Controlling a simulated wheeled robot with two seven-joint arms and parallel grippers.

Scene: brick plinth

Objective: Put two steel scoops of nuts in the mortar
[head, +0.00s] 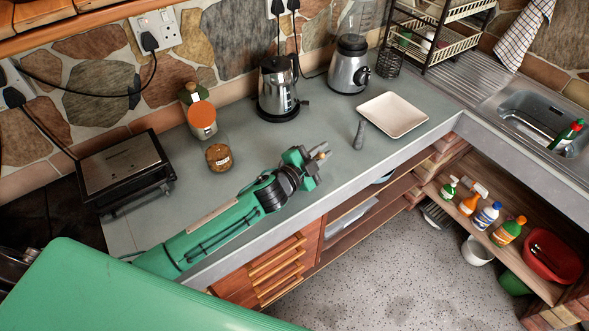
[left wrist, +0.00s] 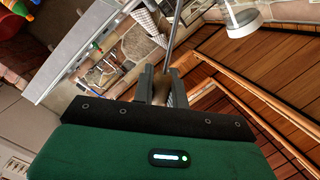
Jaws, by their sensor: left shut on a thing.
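My left gripper (head: 319,152) is over the front part of the counter and shut on a thin steel piece, which I take to be the steel scoop. In the left wrist view a thin metal shaft (left wrist: 175,38) runs up from the fingers; the scoop's bowl and any contents cannot be made out. A grey rod like a pestle (head: 359,134) stands beside the tray. I cannot make out a mortar. My right gripper is not in view.
A square cream tray (head: 393,114) lies to the right of the gripper. A sandwich press (head: 123,166) is at left, a sink (head: 541,122) at right. Counter between jar and kettle is clear.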

